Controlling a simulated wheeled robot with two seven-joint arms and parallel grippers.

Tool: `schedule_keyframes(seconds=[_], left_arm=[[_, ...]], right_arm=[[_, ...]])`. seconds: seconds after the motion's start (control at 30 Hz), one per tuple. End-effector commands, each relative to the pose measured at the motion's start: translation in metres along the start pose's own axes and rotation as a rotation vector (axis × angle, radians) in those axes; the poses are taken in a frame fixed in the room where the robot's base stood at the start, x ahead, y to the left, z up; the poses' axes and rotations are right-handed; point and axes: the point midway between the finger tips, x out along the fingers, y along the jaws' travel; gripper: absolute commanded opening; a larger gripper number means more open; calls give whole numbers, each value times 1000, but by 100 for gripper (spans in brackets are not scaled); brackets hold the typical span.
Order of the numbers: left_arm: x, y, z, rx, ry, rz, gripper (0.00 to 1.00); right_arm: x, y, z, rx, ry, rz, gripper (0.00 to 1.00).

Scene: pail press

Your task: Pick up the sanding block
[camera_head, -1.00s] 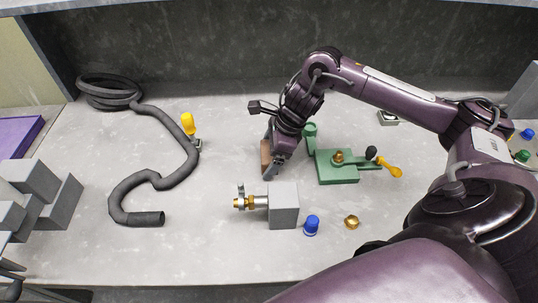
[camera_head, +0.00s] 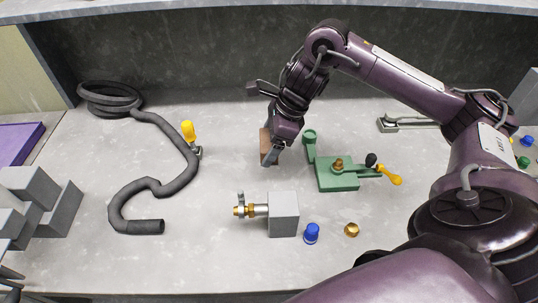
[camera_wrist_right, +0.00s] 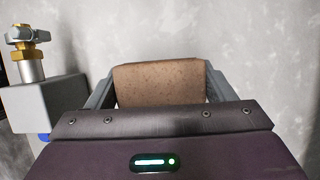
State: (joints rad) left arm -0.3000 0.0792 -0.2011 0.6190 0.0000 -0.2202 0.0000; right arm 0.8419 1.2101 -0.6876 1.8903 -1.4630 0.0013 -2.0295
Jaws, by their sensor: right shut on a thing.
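The sanding block is a brown, speckled block (camera_head: 265,146). It also shows in the right wrist view (camera_wrist_right: 160,84), between the two grey fingers. My right gripper (camera_head: 270,152) is shut on it, with a finger on each side. The gripper points down over the middle of the bench, left of the green fixture. Whether the block touches the bench or hangs just above it, I cannot tell. My left gripper is not clearly in view.
A green fixture (camera_head: 336,178) with a yellow-handled crank stands right of the gripper. In front are a grey block with a brass valve (camera_head: 283,214), a blue cap (camera_head: 311,233) and a brass nut (camera_head: 351,230). A black hose (camera_head: 150,190) and yellow-handled part (camera_head: 188,131) lie left.

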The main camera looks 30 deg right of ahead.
Motion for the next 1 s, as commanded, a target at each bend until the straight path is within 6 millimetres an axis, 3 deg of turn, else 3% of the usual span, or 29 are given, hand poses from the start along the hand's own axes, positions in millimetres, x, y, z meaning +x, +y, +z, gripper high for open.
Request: schedule_keyframes(seconds=[0.03, 0.1, 0.4, 0.63, 1.0], left_arm=[[-15, 0, -1, 0, 0, 0, 36], [-25, 0, -2, 0, 0, 0, 36], [-63, -1, -6, -1, 0, 0, 36], [-76, -1, -7, -1, 1, 0, 36], [-77, -2, -7, -2, 1, -1, 36]], right_arm=[[-22, -1, 8, -3, 1, -5, 53], [-40, -1, 16, -2, 0, -5, 53], [-101, 0, 42, -1, 1, -1, 53], [-120, 0, 50, 1, 2, 2, 53], [-122, 0, 50, 1, 3, 3, 53]])
